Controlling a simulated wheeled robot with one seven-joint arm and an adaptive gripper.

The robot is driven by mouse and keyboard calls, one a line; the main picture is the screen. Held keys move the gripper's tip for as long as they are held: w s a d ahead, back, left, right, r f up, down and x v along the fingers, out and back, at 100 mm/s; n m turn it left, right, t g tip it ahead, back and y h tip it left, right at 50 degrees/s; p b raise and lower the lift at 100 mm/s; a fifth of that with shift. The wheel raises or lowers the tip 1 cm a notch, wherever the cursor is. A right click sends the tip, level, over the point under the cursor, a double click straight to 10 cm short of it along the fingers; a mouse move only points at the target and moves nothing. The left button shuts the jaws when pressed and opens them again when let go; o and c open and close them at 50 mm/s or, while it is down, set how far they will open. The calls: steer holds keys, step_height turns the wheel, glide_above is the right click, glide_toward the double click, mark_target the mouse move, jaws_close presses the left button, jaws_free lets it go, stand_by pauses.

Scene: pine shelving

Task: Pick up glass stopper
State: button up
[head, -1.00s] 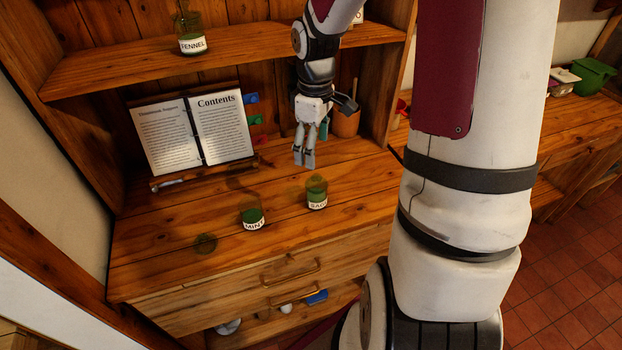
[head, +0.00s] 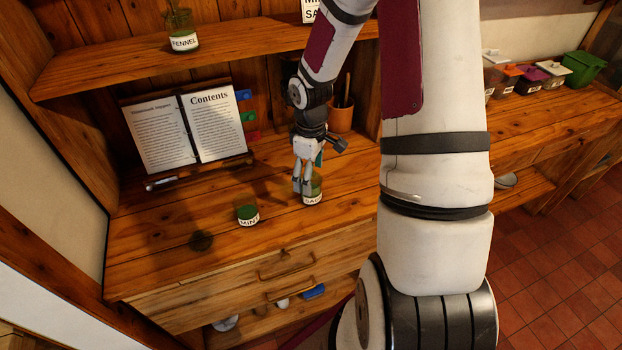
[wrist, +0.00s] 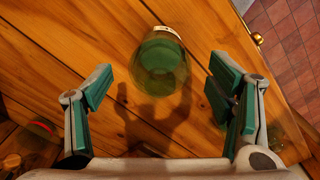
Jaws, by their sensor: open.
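My gripper (head: 304,192) points down over the counter at the SAGE jar (head: 313,197), with its fingers in front of part of the jar. In the wrist view the fingers are open, one on each side of the jar's round green glass top (wrist: 160,65), which lies a little ahead of the fingertips with a gap on both sides. I cannot tell where the stopper ends and the jar begins. A separate small, dark greenish round glass piece (head: 201,241) lies on the counter at the left; its exact shape is unclear.
The MINT jar (head: 247,214) stands left of the SAGE jar. An open book (head: 190,128) on a stand is behind. A terracotta pot (head: 341,116) stands at the back right. The shelf above holds a FENNEL jar (head: 183,41). Drawers (head: 285,270) are below the counter's front edge.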

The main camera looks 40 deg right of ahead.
steer(key=shift+c, duration=0.6)
steer(key=c, duration=1.1)
steer(key=shift+r, duration=0.1)
steer(key=shift+r, duration=0.5)
steer(key=shift+s+a+r, duration=0.2)
steer(key=shift+r, duration=0.45)
steer(key=shift+s+a+r, duration=0.15)
steer(key=shift+s+r, duration=0.05)
steer(key=shift+r, duration=0.4)
steer(key=s+a+r, duration=0.1)
steer(key=s+a, duration=0.7)
steer(key=s, duration=0.3)
steer(key=shift+s+a+r+p, duration=0.1)
steer(key=shift+s+r+p, duration=0.15)
steer(key=shift+r+p, duration=0.65)
steer(key=shift+s+r+p, duration=0.25)
steer(key=shift+r+p, duration=0.65)
steer(key=shift+s+a+r+p, duration=0.1)
steer(key=shift+s+r+p, duration=0.15)
steer(key=shift+r+p, duration=0.65)
